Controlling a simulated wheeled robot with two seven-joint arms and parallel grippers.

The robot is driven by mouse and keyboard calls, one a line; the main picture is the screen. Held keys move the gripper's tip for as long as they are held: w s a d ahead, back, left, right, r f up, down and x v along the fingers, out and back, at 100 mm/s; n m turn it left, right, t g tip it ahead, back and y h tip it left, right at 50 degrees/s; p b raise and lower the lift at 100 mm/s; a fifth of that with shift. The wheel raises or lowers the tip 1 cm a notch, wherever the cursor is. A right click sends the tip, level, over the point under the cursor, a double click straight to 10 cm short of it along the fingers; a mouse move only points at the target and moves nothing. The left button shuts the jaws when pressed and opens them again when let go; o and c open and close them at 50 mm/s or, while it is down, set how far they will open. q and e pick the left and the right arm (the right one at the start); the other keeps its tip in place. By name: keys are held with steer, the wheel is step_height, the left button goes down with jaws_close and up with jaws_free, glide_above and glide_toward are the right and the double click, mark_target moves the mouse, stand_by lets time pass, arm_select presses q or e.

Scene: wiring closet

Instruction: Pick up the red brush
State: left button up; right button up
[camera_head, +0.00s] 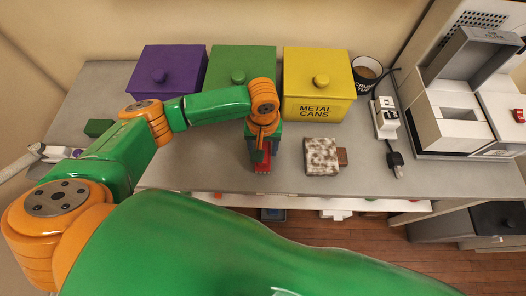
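A small red thing (263,167), likely the red brush, lies on the grey counter near its front edge, mostly hidden under my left gripper. My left gripper (262,157) points down right over it, its fingers around or just above the red part. I cannot tell whether the fingers touch it or how far apart they are. My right gripper is not in view.
Purple (168,76), green (241,72) and yellow (318,86) lidded bins stand along the back. A speckled block (321,157) lies right of my gripper.

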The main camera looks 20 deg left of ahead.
arm_select(q)
jaws_close()
steer(key=shift+w+r, duration=0.1)
steer(key=shift+r, duration=1.3)
steer(key=s+d+r, duration=0.3)
steer(key=d+r, duration=0.7)
steer(key=d, duration=0.3)
steer(key=shift+s+d+r, duration=0.15)
steer(key=shift+s+d, duration=0.1)
steer(key=shift+d, duration=0.05)
